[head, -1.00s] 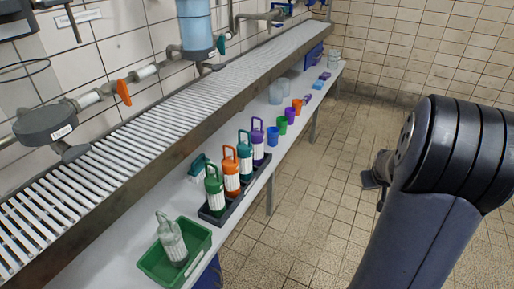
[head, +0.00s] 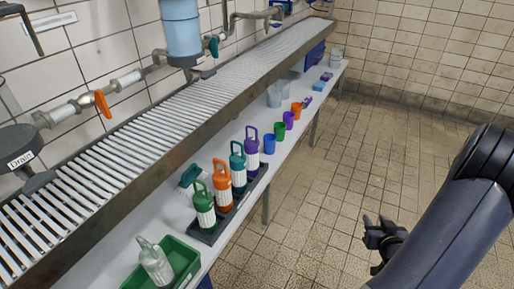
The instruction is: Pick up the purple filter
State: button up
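The purple filter (head: 252,148) stands upright at the far end of a dark rack (head: 225,212) on the white bench. It has a purple looped handle and a pale ribbed body. Beside it in the same rack stand a teal filter (head: 238,168), an orange filter (head: 222,187) and a green filter (head: 203,208). My gripper (head: 372,228) is at the right, over the tiled floor, well apart from the bench and the filters. It is small and dark here, and I cannot tell how far its fingers are apart.
A green tray (head: 188,264) with a clear filter (head: 154,262) is at the bench's near end. Several coloured cups, including a blue cup (head: 269,144), stand beyond the rack. A slatted metal shelf (head: 150,135) overhangs the bench's back. The floor (head: 320,190) is clear.

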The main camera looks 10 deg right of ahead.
aim_at(252, 146)
jog(key=i+l+u, duration=0.75)
jog(key=u, duration=0.85)
jog(key=k+l, duration=0.05)
